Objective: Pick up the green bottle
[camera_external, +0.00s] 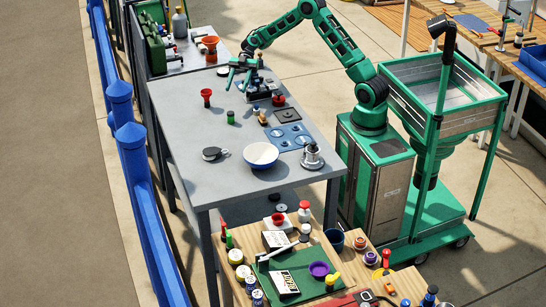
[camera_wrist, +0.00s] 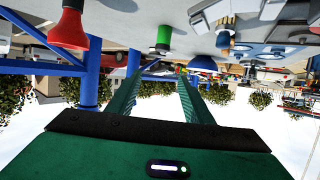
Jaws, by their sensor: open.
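A small green bottle (camera_external: 231,117) stands upright on the grey table, left of the table's middle. It also shows in the wrist view as a green cylinder (camera_wrist: 163,38), top centre, in a picture that appears upside down. My gripper (camera_external: 240,79) is open and empty over the far part of the grey table, beyond the bottle and apart from it. In the wrist view the two green fingers (camera_wrist: 160,77) are spread, with nothing between them.
A red funnel-shaped thing (camera_external: 206,96) stands left of the bottle. A blue railing (camera_external: 137,190) runs along the left. Bare tabletop surrounds the bottle.

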